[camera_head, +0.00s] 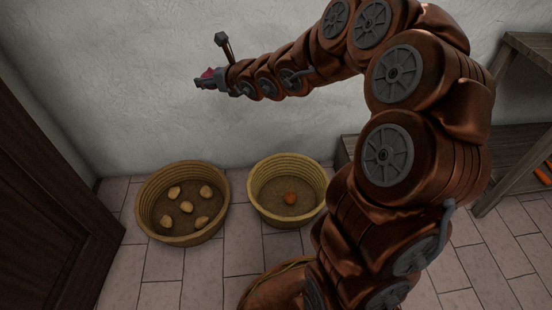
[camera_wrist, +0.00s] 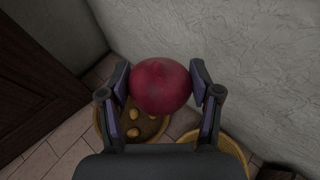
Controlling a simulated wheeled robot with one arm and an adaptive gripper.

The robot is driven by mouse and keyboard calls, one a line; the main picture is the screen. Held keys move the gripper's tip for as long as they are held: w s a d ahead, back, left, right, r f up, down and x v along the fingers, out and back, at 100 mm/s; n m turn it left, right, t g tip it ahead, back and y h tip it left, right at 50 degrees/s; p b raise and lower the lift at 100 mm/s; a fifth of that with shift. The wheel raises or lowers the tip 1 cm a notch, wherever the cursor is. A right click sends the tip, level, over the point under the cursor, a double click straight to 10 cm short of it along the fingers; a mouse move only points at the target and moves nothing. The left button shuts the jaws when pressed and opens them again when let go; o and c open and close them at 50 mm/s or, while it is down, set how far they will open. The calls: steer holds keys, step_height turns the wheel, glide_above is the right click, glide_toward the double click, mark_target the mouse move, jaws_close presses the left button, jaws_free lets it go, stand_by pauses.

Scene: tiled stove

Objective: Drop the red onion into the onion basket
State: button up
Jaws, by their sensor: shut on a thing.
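My gripper (camera_head: 204,80) is shut on the red onion (camera_head: 209,73), high above the floor near the white wall. In the wrist view the round, deep red onion (camera_wrist: 160,86) sits between the two fingers of my gripper (camera_wrist: 160,80). Two round wicker baskets stand on the floor. The right basket (camera_head: 256,202) holds one orange-brown round thing (camera_head: 290,198) that looks like an onion. The left basket (camera_head: 150,225) holds several pale potato-like things (camera_head: 186,207). In the wrist view, the left basket (camera_wrist: 101,122) shows below the onion, partly hidden by it and the gripper.
A dark wooden door or cabinet (camera_head: 45,200) stands at the left. A wooden shelf (camera_head: 515,130) stands at the right. Tiled floor (camera_head: 243,240) shows between the two baskets.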

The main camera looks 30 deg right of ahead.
steer(key=shift+w+d+f, duration=0.2)
steer(key=shift+w+d, duration=0.2)
steer(key=shift+w, duration=0.1)
steer(key=shift+w+d+f, duration=0.15)
steer(key=shift+w+d, duration=0.2)
steer(key=shift+w, duration=0.1)
steer(key=w+d+f+n+g+y+b, duration=0.1)
steer(key=w+d+f, duration=0.1)
steer(key=d+f, duration=0.7)
steer(key=w+d+f+n+y+b, duration=0.1)
steer(key=d+f+n+y, duration=0.1)
steer(key=d+f, duration=0.6)
steer(key=s+d+f+b, duration=0.1)
steer(key=s+f, duration=0.3)
steer(key=f, duration=0.5)
steer(key=s+d+f+n+g+y+b, duration=0.1)
steer(key=s+f, duration=0.4)
steer(key=f, duration=0.4)
steer(key=s+d+f+n+y+b, duration=0.1)
steer(key=s+f, duration=0.3)
steer(key=f, duration=0.6)
steer(key=shift+s+d+g+b, duration=0.2)
steer(key=shift+d+g+b, duration=0.2)
steer(key=shift+d+b, duration=0.2)
